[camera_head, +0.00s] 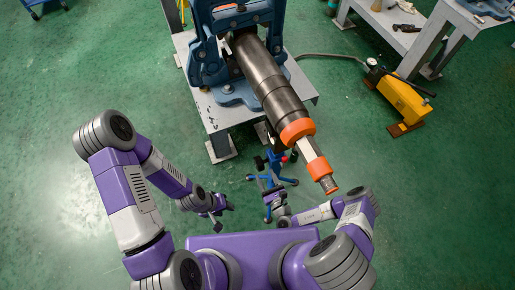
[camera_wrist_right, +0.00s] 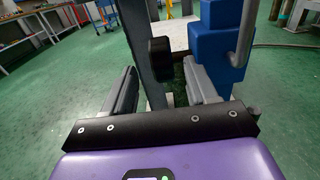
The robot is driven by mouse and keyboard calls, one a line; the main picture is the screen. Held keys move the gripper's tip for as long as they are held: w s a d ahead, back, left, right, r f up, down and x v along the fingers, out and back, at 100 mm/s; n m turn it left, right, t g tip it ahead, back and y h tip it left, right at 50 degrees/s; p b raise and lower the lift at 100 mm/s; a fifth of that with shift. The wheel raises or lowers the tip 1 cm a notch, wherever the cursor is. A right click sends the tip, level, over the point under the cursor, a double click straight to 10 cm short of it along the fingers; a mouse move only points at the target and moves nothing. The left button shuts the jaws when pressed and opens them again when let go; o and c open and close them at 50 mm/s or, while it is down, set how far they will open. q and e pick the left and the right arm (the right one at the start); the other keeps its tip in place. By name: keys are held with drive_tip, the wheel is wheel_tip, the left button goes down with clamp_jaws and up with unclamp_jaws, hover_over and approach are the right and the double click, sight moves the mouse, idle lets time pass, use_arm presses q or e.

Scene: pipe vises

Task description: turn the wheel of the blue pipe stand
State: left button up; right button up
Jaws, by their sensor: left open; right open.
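The blue pipe stand (camera_head: 272,182) stands on the green floor under the front part of the dark pipe, its splayed legs showing in the head view. Its wheel is too small there to make out clearly. In the right wrist view, a black block-like piece (camera_wrist_right: 162,60) and a grey upright (camera_wrist_right: 138,42) show between the finger lines, with a blue body (camera_wrist_right: 218,40) to the right. My right gripper (camera_head: 274,201) is open close to the stand; its spread fingers also show in the wrist view (camera_wrist_right: 165,88). My left gripper (camera_head: 221,211) is open and empty, left of the stand.
The dark pipe (camera_head: 266,76) with orange bands (camera_head: 297,130) juts from the blue vise (camera_head: 207,62) over the stand. The vise's grey table (camera_head: 226,116) is just behind. A yellow pump (camera_head: 404,101) lies at right.

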sight(260, 164)
drive_tip(key=b+x, duration=0.2)
drive_tip(key=x, duration=0.4)
drive_tip(key=shift+w, duration=0.3)
drive_tip(key=shift+w+a+r, duration=0.1)
drive_tip(key=shift+w+a, duration=0.1)
drive_tip(key=shift+w, duration=0.45)
drive_tip(key=c, duration=1)
drive_tip(key=shift+o, duration=0.2)
drive_tip(key=shift+s+f+t+b, duration=0.15)
drive_tip(key=shift+t+b, duration=0.25)
drive_tip(key=shift+b, duration=0.4)
drive_tip(key=t+b, duration=0.1)
drive_tip(key=b, duration=0.1)
drive_tip(key=t+y+b, duration=0.1)
drive_tip(key=shift+s+f+t+b, duration=0.15)
drive_tip(key=shift+f+t+b, duration=0.05)
drive_tip(key=shift+t+b, duration=0.2)
drive_tip(key=shift+s+t+y+b, duration=0.1)
drive_tip(key=shift+t+y+b, duration=0.2)
drive_tip(key=shift+t, duration=0.2)
drive_tip(key=shift+s+d+r+t, duration=0.1)
drive_tip(key=shift+r+t, duration=0.05)
drive_tip(key=shift+t, duration=0.75)
drive_tip(key=shift+y, duration=0.3)
